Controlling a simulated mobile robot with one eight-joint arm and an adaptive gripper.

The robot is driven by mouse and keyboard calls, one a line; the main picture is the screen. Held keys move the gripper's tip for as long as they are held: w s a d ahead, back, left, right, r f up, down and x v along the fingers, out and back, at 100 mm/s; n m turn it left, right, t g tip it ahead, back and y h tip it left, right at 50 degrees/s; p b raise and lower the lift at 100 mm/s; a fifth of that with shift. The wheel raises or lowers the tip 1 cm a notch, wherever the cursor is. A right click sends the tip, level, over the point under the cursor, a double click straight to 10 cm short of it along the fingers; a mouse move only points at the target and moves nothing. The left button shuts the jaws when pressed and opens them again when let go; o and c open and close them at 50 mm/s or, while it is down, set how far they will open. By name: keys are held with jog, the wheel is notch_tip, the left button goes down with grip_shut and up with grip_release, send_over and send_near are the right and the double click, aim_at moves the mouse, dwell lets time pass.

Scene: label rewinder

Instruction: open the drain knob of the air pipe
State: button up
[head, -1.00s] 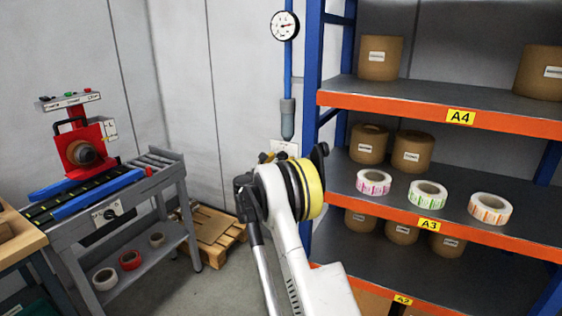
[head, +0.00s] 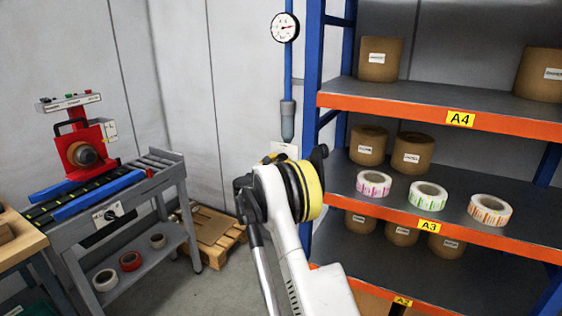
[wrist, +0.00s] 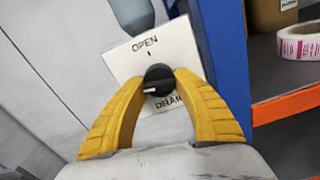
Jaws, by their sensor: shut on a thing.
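The drain knob (wrist: 158,80) is a round black knob on a white plate (wrist: 124,62) in the wrist view. The plate reads OPEN with a short tick above the knob, and DRAIN below it, partly covered. A white mark on the knob points to the left, away from the tick. My gripper (wrist: 160,79) has its yellow fingers closed on the knob from both sides. In the head view, the blue air pipe (head: 288,68) runs down the wall to a grey bowl (head: 288,122) above the plate (head: 284,148). My arm hides the knob there.
A blue rack upright (head: 312,75) stands close to the right of the plate. Orange-edged shelves (head: 440,115) hold rolls. A round gauge (head: 285,27) sits on the pipe. A rewinder bench (head: 160,185) and a pallet (head: 215,240) are at left.

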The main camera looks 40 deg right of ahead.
jog(key=m, duration=0.4)
jog(key=shift+w+m, duration=0.1)
jog(key=shift+m, duration=0.2)
jog(key=m+p, duration=0.1)
jog(key=m, duration=0.2)
jog(key=shift+r+m, duration=0.1)
jog(key=shift+m, duration=0.2)
jog(key=m, duration=0.3)
jog(key=shift+r+m, duration=0.1)
jog(key=shift+m, duration=0.2)
jog(key=shift+w+m, duration=0.1)
jog(key=shift+m, duration=1.8)
jog(key=o, duration=1.2)
jog(key=shift+a, duration=0.15)
